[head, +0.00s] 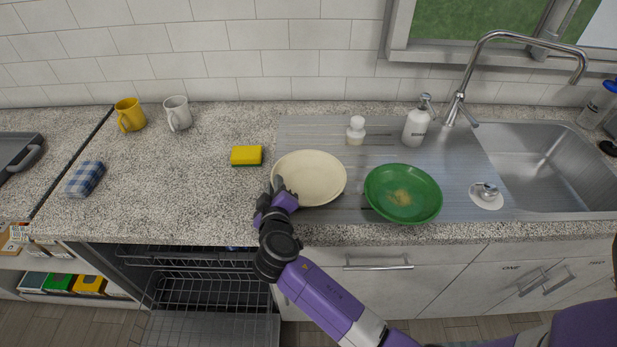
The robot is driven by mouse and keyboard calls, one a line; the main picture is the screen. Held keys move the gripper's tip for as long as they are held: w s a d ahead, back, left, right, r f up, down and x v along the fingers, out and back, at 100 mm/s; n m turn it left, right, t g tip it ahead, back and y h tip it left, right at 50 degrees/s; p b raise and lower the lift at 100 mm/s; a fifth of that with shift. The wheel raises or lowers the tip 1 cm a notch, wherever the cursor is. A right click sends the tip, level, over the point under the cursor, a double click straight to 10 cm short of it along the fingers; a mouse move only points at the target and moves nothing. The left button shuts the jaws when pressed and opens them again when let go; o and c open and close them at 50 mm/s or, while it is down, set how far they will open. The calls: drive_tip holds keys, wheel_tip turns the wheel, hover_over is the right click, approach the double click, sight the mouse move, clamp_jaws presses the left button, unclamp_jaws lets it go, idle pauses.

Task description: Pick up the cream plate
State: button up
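The cream plate (312,176) lies in the head view on the left part of the ribbed steel drainboard (300,130), and it looks empty. My gripper (279,187) is at the plate's front left rim, with its dark fingertips overlapping the rim in the picture. I cannot tell whether the fingers touch the plate or are closed on its rim. The plate looks flat on the drainboard. A small part of its left rim is hidden behind my gripper.
A green plate (403,206) with a brownish patch lies close to the right. A yellow-green sponge (246,156) is to the left. A brush (356,131) and soap dispenser (416,124) stand behind. The dishwasher (200,283) below is open. The left counter has free room.

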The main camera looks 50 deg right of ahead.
drive_tip(key=shift+w+d+f, duration=0.15)
drive_tip(key=shift+w+d, duration=0.2)
clamp_jaws()
drive_tip(key=shift+r, duration=0.2)
idle(1.3)
wheel_tip(320, 180, up, 20)
drive_tip(key=shift+b, duration=0.3)
